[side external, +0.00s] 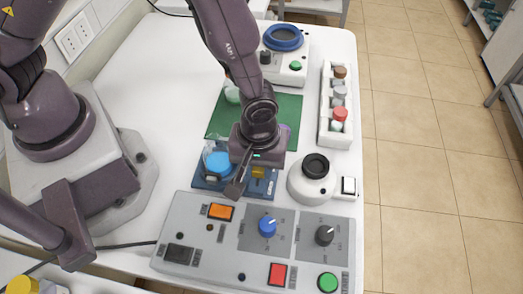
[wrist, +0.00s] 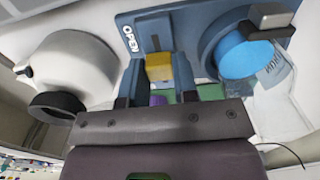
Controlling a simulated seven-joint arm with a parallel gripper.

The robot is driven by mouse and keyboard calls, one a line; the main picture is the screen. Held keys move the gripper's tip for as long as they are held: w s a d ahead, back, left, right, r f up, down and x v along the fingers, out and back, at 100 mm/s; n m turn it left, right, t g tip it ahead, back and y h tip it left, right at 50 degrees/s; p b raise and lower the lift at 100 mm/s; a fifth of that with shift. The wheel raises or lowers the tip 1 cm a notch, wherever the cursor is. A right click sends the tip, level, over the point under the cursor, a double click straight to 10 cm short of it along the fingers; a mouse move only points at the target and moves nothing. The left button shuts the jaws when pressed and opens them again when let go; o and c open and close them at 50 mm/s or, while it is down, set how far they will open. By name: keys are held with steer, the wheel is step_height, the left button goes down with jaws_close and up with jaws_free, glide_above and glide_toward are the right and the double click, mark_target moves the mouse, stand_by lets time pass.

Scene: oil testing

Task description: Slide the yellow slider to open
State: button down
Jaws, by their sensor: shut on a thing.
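The yellow slider (wrist: 158,68) sits in a dark slot on a blue plate (wrist: 180,25). It also shows in the side view (side external: 259,172), partly covered by my gripper. A white "OPEN" label is beside the upper part of the slot, and bare slot shows beyond the slider on that side. My gripper (wrist: 157,76) has one finger on each side of the slider and is shut on it. In the side view my gripper (side external: 252,178) is low over the blue plate. The slot's other end is hidden by my gripper.
A blue-capped clear container (side external: 218,163) stands close beside the slider. A white round device with a black top (side external: 313,180) is to the right. A grey control panel (side external: 190,225) lies in front, and a white rack of bottles (side external: 326,100) stands at the right.

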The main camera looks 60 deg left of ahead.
mark_target(257, 185)
steer(key=shift+s+d, duration=0.8)
steer(key=c, duration=0.9)
jaws_free()
steer(key=shift+r, duration=0.15)
steer(key=shift+r, duration=0.35)
step_height(257, 185, up, 12)
steer(key=shift+r, duration=0.1)
